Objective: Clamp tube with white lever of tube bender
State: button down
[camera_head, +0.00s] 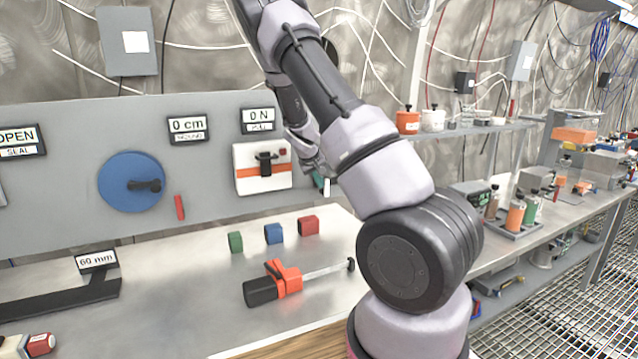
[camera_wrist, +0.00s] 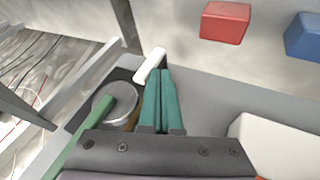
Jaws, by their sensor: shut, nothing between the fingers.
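In the wrist view, the tube bender shows as a dark base with a round grey die (camera_wrist: 116,104) and a long green handle (camera_wrist: 72,146). Its white lever (camera_wrist: 151,65) sticks up beside the die. My gripper (camera_wrist: 160,74) has teal fingers pressed together, empty, with the tips right beside the white lever; I cannot tell whether they touch. A brass-coloured piece (camera_wrist: 131,121) shows between die and fingers; whether it is the tube is unclear. In the head view my arm hides most of the bender; only the white lever (camera_head: 327,187) shows beside my gripper (camera_head: 319,181).
Red (camera_head: 308,225), blue (camera_head: 273,234) and green (camera_head: 235,242) blocks stand on the steel bench (camera_head: 190,300). An orange and black clamp-like tool (camera_head: 285,280) lies in front of them. A grey panel (camera_head: 80,180) with a blue dial (camera_head: 131,181) rises behind.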

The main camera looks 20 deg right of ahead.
jog(key=shift+d+r+y, duration=0.15)
jog(key=shift+d+y, duration=0.15)
jog(key=shift+y, duration=0.2)
jog(key=shift+d+r+m+y, duration=0.25)
jog(key=shift+d+m+y, duration=0.05)
jog(key=shift+d+y, duration=0.55)
jog(key=d+f+m+y, duration=0.2)
jog(key=d+y, duration=0.3)
jog(key=y, duration=0.6)
jog(key=shift+w+d+y, duration=0.15)
jog(key=shift+d+y, duration=0.2)
jog(key=shift+d, duration=0.15)
jog(key=shift+r, duration=0.75)
